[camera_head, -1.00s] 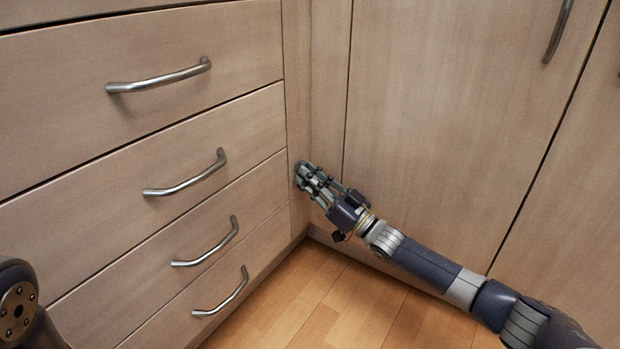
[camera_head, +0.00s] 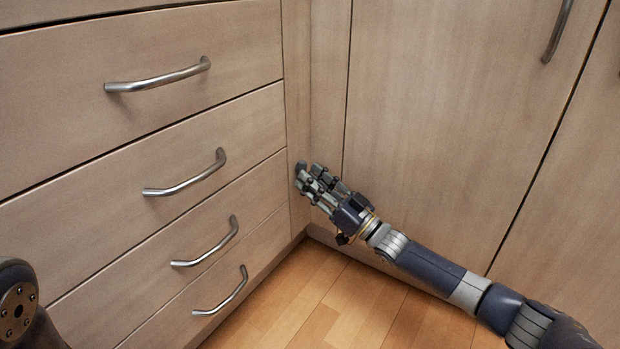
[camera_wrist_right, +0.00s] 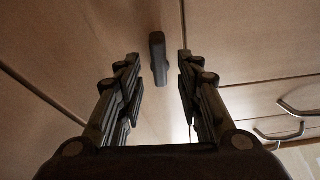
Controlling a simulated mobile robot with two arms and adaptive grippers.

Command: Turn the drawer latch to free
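The drawer latch (camera_wrist_right: 158,58) is a small dark oblong knob on the narrow wooden corner panel. In the right wrist view it stands nearly upright, between and slightly beyond my right gripper's fingertips (camera_wrist_right: 159,65). Gaps show on both sides, and the fingers are open and hold nothing. In the head view the latch (camera_head: 300,168) is a small dark shape just at the tips of my right gripper (camera_head: 313,178), partly hidden by the fingers. My left gripper is out of view; only part of my left arm shows at the lower left.
A bank of drawers with metal bar handles (camera_head: 185,182) fills the left. Cabinet doors (camera_head: 430,120) stand at the right, one with a bar handle (camera_head: 557,30). The wooden floor (camera_head: 350,305) below is clear.

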